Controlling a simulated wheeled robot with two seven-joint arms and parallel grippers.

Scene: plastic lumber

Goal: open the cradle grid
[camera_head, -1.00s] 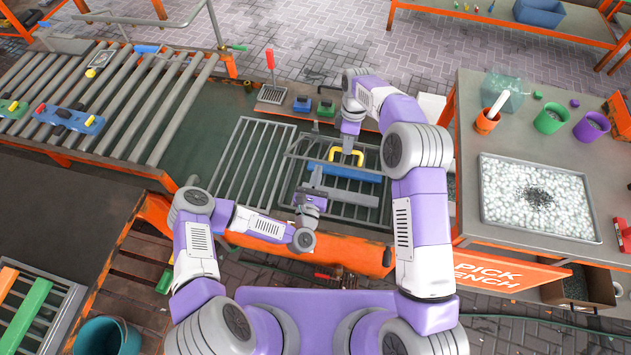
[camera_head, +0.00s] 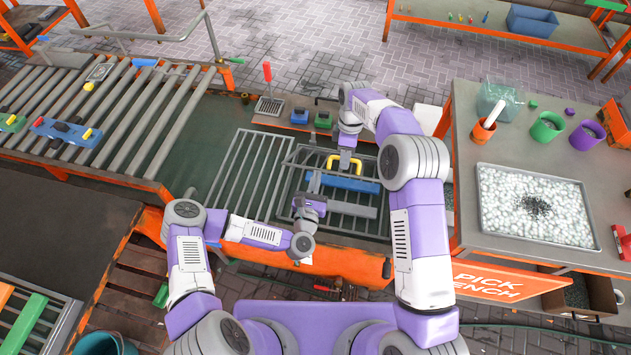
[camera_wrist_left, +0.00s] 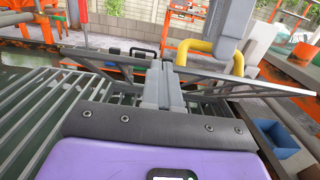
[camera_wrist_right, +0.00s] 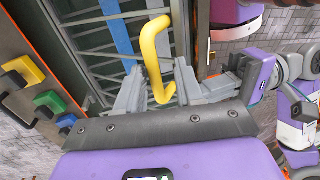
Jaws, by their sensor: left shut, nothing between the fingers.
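The cradle grid (camera_head: 293,209) is a grey barred frame around a blue beam (camera_head: 352,184). A yellow handle (camera_head: 332,161) stands above the beam; it also shows in the right wrist view (camera_wrist_right: 150,55) and left wrist view (camera_wrist_left: 195,48). My right gripper (camera_wrist_right: 158,75) is open, with the handle between its fingers and a visible gap. My left gripper (camera_wrist_left: 163,78) is shut and empty, fingertips close to a grey frame bar (camera_wrist_left: 215,78). That bar looks slanted in the left wrist view. I cannot tell whether the fingers touch it or how far the grid is raised.
A flat barred rack (camera_head: 250,170) lies left of the cradle. Small blue and green blocks (camera_head: 300,116) sit behind it. A roller conveyor (camera_head: 150,110) is at left. The pick bench with a pellet tray (camera_head: 490,190) stands at right, close to my right arm.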

